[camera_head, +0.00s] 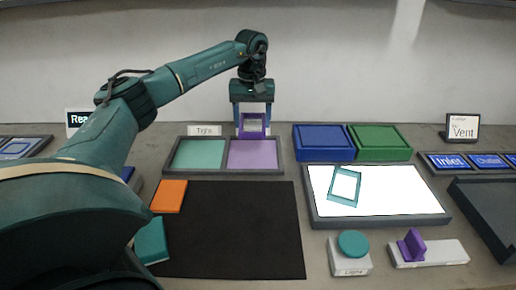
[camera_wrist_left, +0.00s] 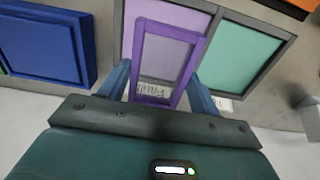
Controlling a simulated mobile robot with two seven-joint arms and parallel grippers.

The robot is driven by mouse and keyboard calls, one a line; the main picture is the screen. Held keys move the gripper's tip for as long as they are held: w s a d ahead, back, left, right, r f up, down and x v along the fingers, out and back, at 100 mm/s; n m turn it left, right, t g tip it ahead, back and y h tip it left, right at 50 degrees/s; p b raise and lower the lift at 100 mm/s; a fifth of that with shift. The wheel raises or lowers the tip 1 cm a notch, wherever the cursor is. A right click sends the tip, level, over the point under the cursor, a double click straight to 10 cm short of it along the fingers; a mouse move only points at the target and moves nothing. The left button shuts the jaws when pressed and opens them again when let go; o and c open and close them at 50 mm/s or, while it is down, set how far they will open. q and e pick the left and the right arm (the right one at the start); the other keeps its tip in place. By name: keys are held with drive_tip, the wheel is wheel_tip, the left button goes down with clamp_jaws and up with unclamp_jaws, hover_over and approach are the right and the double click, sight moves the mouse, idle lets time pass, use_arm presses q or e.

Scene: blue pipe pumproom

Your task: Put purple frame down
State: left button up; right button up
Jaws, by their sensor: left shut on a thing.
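My left gripper (camera_head: 253,112) is shut on the purple frame (camera_head: 253,126). It holds the frame at the back edge of the two-part tray (camera_head: 222,173), over the tray's purple right compartment (camera_head: 254,155). In the left wrist view the purple frame (camera_wrist_left: 139,62) stands between the two blue fingers (camera_wrist_left: 158,82), and part of a label shows through its opening. The frame's far end overlaps the purple compartment (camera_wrist_left: 172,18); I cannot tell whether it touches. The teal left compartment (camera_head: 200,155) is empty. My right gripper is not in view.
Blue (camera_head: 322,138) and green (camera_head: 379,139) boxes stand right of the tray. A teal frame (camera_head: 345,185) lies on the lit white panel (camera_head: 400,194). A black mat (camera_head: 230,230) in front holds an orange block (camera_head: 169,196) at its left edge.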

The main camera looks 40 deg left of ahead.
sight(252, 123)
use_arm(q)
wheel_tip(252, 123, down, 8)
drive_tip(key=shift+s+f, duration=0.1)
drive_tip(key=shift+f, duration=0.15)
drive_tip(key=o, duration=1.1)
drive_tip(key=shift+f, duration=0.15)
wheel_tip(252, 123, up, 12)
drive_tip(key=shift+r, duration=0.2)
idle(0.4)
